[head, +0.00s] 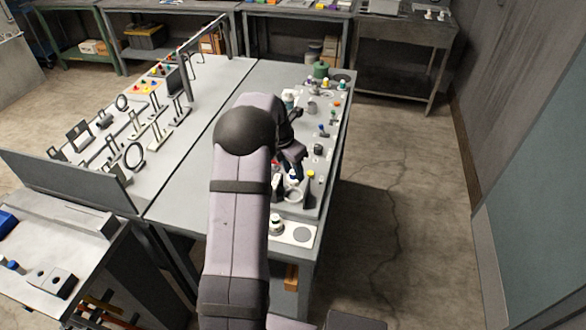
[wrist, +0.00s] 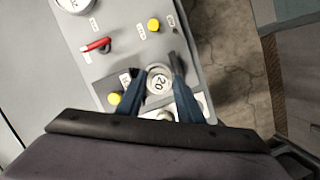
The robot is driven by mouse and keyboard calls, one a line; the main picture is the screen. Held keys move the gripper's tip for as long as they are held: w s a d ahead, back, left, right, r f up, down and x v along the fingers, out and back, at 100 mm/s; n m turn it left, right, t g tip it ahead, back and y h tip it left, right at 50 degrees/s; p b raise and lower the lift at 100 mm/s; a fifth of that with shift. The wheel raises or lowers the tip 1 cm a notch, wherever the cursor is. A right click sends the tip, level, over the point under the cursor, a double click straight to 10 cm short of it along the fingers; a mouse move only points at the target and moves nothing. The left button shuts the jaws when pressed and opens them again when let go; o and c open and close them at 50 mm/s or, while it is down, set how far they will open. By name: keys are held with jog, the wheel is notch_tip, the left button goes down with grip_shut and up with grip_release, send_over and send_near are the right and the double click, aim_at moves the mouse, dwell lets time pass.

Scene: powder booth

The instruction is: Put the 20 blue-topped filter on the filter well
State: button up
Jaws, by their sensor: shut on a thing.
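In the wrist view, my gripper (wrist: 162,72) has its two blue-grey fingers on either side of a round, pale-topped piece marked 20 (wrist: 158,84), taken as the filter. It is shut on that piece, and no blue shows clearly on its top. In the head view, my gripper (head: 294,168) is over the near part of the bench's right strip, with a small white and blue piece (head: 293,177) below the fingers. A pale ringed disc (head: 294,195) lies just nearer on the panel. I cannot tell whether it is the filter well.
Another marked round disc (wrist: 72,4) is at the top edge. Small fittings (head: 322,130) line the strip farther back. The bench middle (head: 188,185) is clear.

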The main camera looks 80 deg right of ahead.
aim_at(293, 185)
jog(key=shift+f+b, duration=1.85)
jog(key=shift+f, duration=0.15)
jog(key=shift+f+b, duration=0.35)
jog(key=shift+f, duration=0.6)
jog(key=shift+p, duration=0.6)
jog(key=shift+f, duration=0.6)
dwell(1.1)
jog(key=o, duration=1.2)
